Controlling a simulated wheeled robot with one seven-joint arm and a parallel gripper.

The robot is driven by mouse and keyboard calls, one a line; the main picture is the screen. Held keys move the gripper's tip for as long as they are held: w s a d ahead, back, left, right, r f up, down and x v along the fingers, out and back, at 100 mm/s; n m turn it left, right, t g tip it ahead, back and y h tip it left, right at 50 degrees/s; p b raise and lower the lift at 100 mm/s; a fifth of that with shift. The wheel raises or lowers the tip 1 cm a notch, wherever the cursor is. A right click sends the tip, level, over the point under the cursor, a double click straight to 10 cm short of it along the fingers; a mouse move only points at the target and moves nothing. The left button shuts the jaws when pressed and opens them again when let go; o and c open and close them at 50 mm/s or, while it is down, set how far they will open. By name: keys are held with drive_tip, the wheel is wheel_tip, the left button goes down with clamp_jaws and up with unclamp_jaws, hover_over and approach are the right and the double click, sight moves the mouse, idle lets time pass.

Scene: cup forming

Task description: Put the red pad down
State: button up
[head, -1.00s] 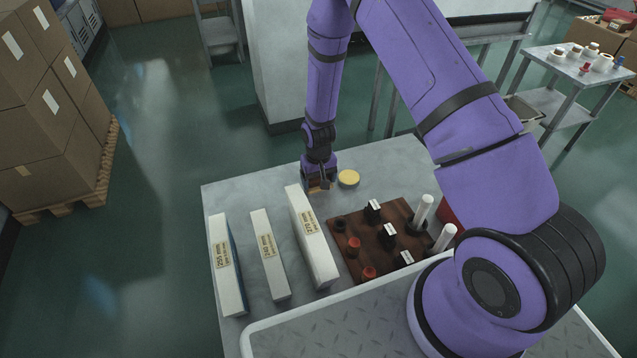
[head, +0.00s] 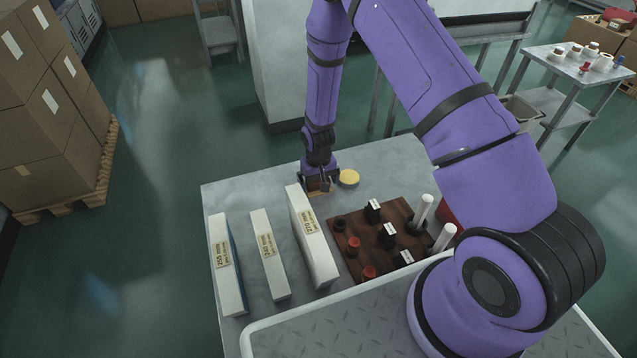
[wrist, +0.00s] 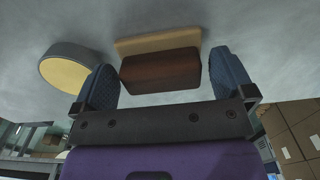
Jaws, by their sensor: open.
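The red pad (wrist: 160,68) looks like a dark red-brown block with a tan layer along its far side. In the wrist view it lies between the two blue-grey fingers of my gripper (wrist: 165,72), close to both. My gripper is open, with a small gap showing at the right finger; contact at the left finger cannot be told. The tan layer faces the grey table (head: 246,190). In the head view my gripper (head: 320,186) is low at the table's far part, beside a round yellow-topped tin (head: 348,177), and mostly covers the pad.
Three long white labelled boxes (head: 312,240) stand nearer and to the left. A dark wooden board (head: 350,222) with red pieces, black blocks and white rods is nearer on the right. A tray rim (head: 330,296) crosses the front. Table left of my gripper is clear.

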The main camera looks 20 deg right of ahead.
wheel_tip(320, 180, up, 12)
wheel_tip(320, 180, up, 14)
drive_tip(key=t, duration=0.1)
hover_over(319, 181)
drive_tip(key=s+d, duration=0.1)
drive_tip(key=s, duration=0.1)
drive_tip(key=s+d+r+t, duration=0.1)
drive_tip(key=s+r, duration=0.2)
drive_tip(key=r, duration=0.4)
drive_tip(key=s+d+r+t, duration=0.1)
drive_tip(key=s+d+r, duration=0.1)
drive_tip(key=s+r, duration=0.35)
drive_tip(key=s+d+r+t, duration=0.1)
drive_tip(key=s+r, duration=0.6)
drive_tip(key=s, duration=0.3)
drive_tip(key=s+d+r+t, duration=0.1)
drive_tip(key=s+r, duration=0.5)
drive_tip(key=s, duration=0.4)
drive_tip(key=shift+s+d+r, duration=0.2)
drive_tip(key=shift+d+r, duration=0.15)
drive_tip(key=shift+r, duration=0.05)
drive_tip(key=shift+w, duration=0.1)
